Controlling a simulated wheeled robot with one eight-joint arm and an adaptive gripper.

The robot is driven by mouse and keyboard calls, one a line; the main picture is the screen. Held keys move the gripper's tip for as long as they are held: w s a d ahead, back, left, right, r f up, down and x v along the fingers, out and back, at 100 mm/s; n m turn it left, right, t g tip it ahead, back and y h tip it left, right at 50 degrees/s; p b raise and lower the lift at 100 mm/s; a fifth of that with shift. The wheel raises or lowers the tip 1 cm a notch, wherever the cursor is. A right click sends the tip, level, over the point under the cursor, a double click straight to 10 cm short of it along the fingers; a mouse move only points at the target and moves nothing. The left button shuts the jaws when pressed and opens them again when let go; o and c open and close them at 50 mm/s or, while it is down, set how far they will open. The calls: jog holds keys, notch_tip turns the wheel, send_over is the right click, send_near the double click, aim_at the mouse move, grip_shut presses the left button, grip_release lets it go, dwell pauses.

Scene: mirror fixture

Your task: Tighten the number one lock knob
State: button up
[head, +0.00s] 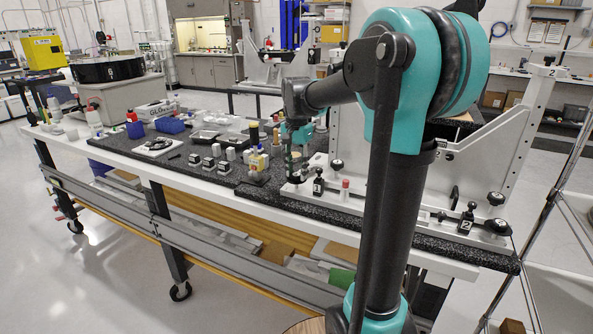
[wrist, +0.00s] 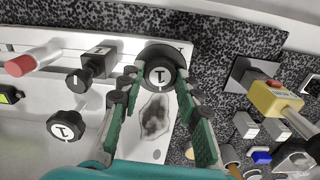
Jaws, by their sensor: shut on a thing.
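A round black knob with a white face marked 1 (wrist: 160,73) is at the end of the white fixture plate in the wrist view. My gripper (wrist: 157,80) has its two green fingers on either side of this knob, shut on it. A second round black knob marked 1 (wrist: 67,125) sits farther left, apart from the fingers. A black post-like part with a 1 label (wrist: 92,65) stands near it. In the head view my gripper (head: 297,155) reaches down at the fixture's left end, and the held knob is mostly hidden there.
A red-capped white cylinder (head: 345,190) stands on the plate. Number two parts (head: 466,220) are at the right end. A tall white bracket (head: 500,130) rises behind my arm.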

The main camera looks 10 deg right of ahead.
aim_at(297, 174)
jog(key=shift+m, duration=0.7)
jog(key=o, duration=1.2)
jog(key=shift+c, duration=0.2)
notch_tip(297, 174, up, 12)
